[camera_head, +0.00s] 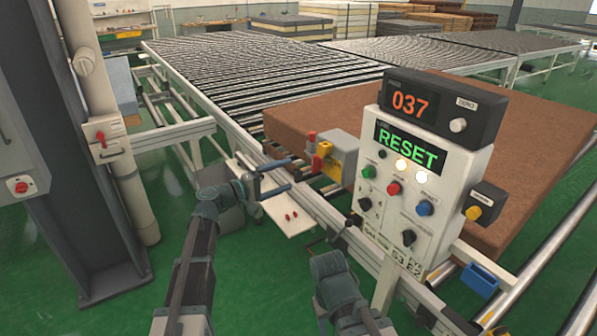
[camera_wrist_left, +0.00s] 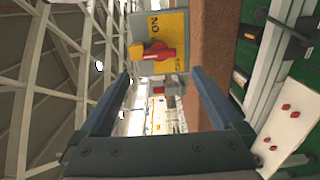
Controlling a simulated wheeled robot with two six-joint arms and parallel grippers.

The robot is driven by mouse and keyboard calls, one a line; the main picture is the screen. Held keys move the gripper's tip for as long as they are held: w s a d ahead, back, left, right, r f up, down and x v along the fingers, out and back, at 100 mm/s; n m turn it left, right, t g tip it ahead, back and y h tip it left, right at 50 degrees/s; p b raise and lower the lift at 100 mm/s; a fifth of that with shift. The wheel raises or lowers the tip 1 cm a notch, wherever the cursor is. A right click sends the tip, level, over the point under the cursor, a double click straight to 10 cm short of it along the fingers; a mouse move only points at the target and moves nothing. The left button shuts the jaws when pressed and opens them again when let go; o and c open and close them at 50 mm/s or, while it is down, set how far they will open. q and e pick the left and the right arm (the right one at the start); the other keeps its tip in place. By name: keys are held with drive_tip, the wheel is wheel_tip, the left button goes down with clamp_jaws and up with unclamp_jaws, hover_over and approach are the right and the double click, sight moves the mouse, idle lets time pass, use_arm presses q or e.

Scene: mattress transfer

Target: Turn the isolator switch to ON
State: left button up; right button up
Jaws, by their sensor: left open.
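The isolator switch (camera_head: 325,160) is a grey box with a yellow face and a red handle, at the near edge of the conveyor in the head view. In the left wrist view its yellow plate (camera_wrist_left: 176,30) bears the letters ON, and the red handle (camera_wrist_left: 153,54) lies across the plate beside a yellow block. My left gripper (camera_head: 286,174) is open and empty, to the left of the switch and apart from it. In the left wrist view the switch sits beyond and between the two fingers. My right gripper (camera_head: 337,236) is low in front of the control box, small and dark.
A white control box (camera_head: 430,165) with a RESET display and a 037 readout stands right of the switch. A brown mattress (camera_head: 350,108) lies behind. A small white shelf (camera_head: 290,228) with red pieces is below the left gripper. A column (camera_head: 90,240) stands at left.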

use_arm(q)
drive_tip(key=shift+v, duration=1.95)
drive_tip(key=s+d+f+m+g+y, duration=0.2)
drive_tip(key=s+f+g+y, duration=0.1)
drive_tip(key=s+f, duration=0.4)
drive_tip(key=s+d+f+m+g+y, duration=0.2)
drive_tip(key=s+f+m+g+y, duration=0.15)
drive_tip(key=s+f, duration=0.35)
drive_tip(key=s+a+f+m+g+y, duration=0.25)
drive_tip(key=s+a+f+y, duration=0.55)
drive_tip(key=s, duration=0.4)
drive_tip(key=s+d+m+g+y, duration=0.1)
drive_tip(key=s+d, duration=0.3)
drive_tip(key=d, duration=0.6)
drive_tip(key=shift+s+m+g, duration=0.35)
drive_tip(key=shift+m+g, duration=0.05)
drive_tip(key=shift+m, duration=0.5)
drive_tip(key=shift+r, duration=0.1)
